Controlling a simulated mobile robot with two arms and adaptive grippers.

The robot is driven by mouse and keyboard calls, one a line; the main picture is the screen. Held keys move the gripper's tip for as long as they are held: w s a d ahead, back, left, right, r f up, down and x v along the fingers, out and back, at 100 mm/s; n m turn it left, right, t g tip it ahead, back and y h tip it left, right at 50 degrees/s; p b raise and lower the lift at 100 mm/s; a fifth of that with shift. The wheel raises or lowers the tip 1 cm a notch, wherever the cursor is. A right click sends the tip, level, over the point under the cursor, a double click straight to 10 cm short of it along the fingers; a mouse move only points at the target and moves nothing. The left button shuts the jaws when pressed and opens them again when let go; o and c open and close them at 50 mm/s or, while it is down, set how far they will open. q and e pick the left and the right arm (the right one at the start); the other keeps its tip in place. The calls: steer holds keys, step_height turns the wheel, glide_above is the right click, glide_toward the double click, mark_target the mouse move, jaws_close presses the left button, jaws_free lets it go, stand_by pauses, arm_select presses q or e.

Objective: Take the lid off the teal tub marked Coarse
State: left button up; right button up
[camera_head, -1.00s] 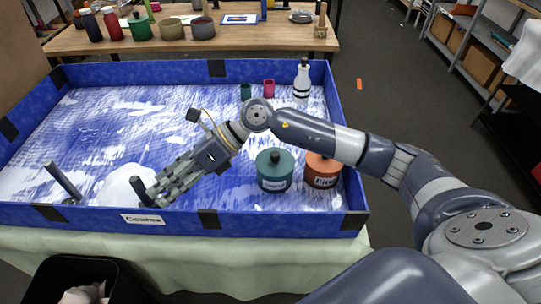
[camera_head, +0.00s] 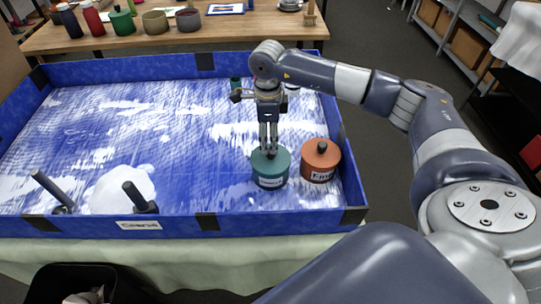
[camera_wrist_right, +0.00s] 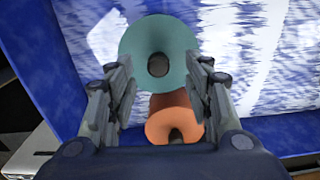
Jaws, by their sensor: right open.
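The teal tub (camera_head: 270,178) stands upright in the blue tray, with a label on its front too small to read surely. Its round teal lid (camera_head: 284,158) with a dark knob is on it. In the right wrist view the lid (camera_wrist_right: 181,40) and its knob (camera_wrist_right: 158,64) lie ahead of the fingers. My right gripper (camera_head: 269,150) points down over the lid, its fingertips close to the knob. It is open, with fingers (camera_wrist_right: 160,92) spread to either side; I cannot tell whether they reach around the knob. My left gripper is not in view.
An orange tub (camera_head: 320,160) with a knobbed lid stands close to the right of the teal one. The blue tray (camera_head: 283,220) has raised walls and a "Coarse" card in front. A white mound (camera_head: 120,188) and dark-handled tools lie front left. The tray's middle is clear.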

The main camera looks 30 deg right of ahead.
mark_target(269, 165)
steer(key=shift+s+f+p, duration=0.1)
steer(key=shift+f+p, duration=0.25)
steer(key=shift+f, duration=0.3)
steer(key=f, duration=0.1)
steer(key=f+p, duration=0.1)
steer(key=f, duration=0.1)
steer(key=shift+s+d+f, duration=0.15)
steer(key=shift+s+f, duration=0.05)
steer(key=shift+f, duration=0.5)
steer(key=shift+c, duration=0.4)
steer(key=c, duration=0.9)
